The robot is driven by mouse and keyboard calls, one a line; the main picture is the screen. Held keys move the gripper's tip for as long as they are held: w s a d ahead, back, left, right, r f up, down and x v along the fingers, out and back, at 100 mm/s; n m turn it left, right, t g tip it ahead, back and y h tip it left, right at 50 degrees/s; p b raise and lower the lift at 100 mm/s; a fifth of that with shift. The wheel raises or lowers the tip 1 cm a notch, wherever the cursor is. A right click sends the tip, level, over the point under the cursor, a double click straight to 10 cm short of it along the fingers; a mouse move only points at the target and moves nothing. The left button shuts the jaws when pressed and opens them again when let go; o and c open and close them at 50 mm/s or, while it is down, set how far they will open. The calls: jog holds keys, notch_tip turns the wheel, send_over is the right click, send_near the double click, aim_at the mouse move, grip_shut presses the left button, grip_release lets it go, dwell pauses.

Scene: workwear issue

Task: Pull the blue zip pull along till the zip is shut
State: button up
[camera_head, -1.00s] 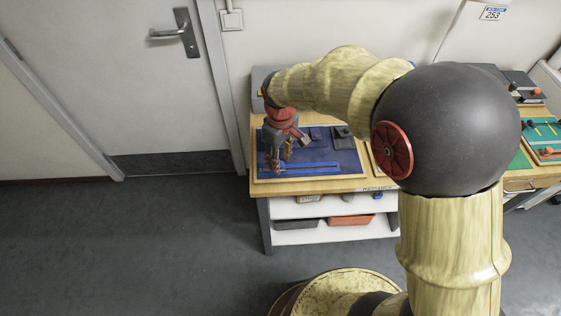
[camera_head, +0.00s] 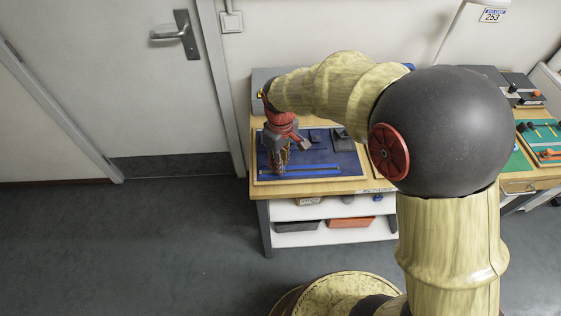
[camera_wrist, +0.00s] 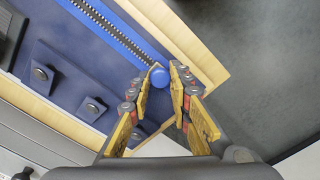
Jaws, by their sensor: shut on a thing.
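The blue zip pull (camera_wrist: 160,78) is a small round knob at the lower right end of the zip in the wrist view. My gripper (camera_wrist: 163,72) has its yellow-padded fingers on either side of the knob and is shut on it. The zip (camera_wrist: 115,32), with dark teeth between bright blue tapes, runs from the pull to the upper left. In the head view my gripper (camera_head: 277,169) is at the left front of the dark blue board (camera_head: 345,161); the fingers hide the pull there. The blue zip strip (camera_head: 318,169) runs right from it along the front edge.
Dark flaps with round studs (camera_wrist: 42,74) lie on the board beside the zip. The board has a wooden rim (camera_wrist: 185,42) and lies on a wooden bench (camera_head: 300,189). Trays (camera_head: 350,222) sit on the shelf below. A door (camera_head: 115,80) is at the left.

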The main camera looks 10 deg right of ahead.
grip_shut()
jog(key=shift+d, duration=0.1)
jog(key=shift+d, duration=0.35)
jog(key=p, duration=0.4)
send_over(332, 168)
jog(key=shift+s, duration=0.1)
jog(key=o, duration=0.8)
grip_release()
jog(key=shift+d, duration=0.15)
jog(key=shift+c, duration=0.2)
jog(key=shift+o, duration=0.6)
jog(key=shift+r, duration=0.1)
